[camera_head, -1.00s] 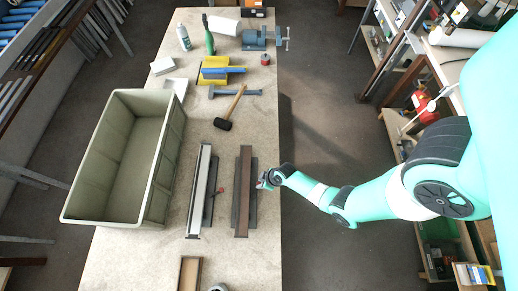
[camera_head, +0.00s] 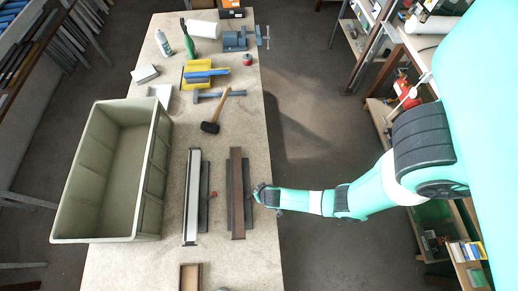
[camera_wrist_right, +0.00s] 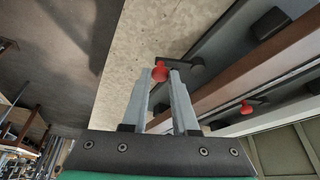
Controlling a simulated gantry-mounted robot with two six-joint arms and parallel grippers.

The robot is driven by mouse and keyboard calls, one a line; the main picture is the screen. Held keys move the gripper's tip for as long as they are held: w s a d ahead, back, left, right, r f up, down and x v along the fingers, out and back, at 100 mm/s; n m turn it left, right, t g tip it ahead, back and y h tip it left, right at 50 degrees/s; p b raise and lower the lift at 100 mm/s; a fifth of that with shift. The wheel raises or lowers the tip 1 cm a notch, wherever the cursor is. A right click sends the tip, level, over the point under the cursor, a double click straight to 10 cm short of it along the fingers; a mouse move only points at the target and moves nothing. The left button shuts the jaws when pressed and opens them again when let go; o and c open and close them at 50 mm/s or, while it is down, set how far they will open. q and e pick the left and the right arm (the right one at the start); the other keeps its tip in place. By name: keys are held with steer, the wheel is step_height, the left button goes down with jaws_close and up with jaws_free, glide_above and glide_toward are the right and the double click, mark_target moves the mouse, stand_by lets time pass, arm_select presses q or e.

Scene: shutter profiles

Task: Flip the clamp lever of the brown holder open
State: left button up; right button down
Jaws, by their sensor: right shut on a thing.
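The brown holder (camera_head: 237,190) lies lengthwise near the bench's right edge, a brown profile along a dark base. My right gripper (camera_head: 263,194) is at its right side, about midway along. In the right wrist view the gripper (camera_wrist_right: 160,76) is shut on the red knob (camera_wrist_right: 160,70) of the clamp lever (camera_wrist_right: 190,64), whose dark arm runs toward the holder's grey side. The brown profile (camera_wrist_right: 225,93) shows beyond it. In the head view the gripper hides this knob. My left gripper is not in view.
A white-profile holder (camera_head: 192,195) lies parallel on the left, with its own red lever knob (camera_head: 214,195). A large grey-green crate (camera_head: 75,190) stands further left. A mallet (camera_head: 210,127) lies behind the holders. The floor right of the bench is clear.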

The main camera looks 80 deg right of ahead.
steer(key=shift+a+m, duration=0.1)
steer(key=shift+m, duration=0.3)
steer(key=c, duration=0.7)
jaws_free()
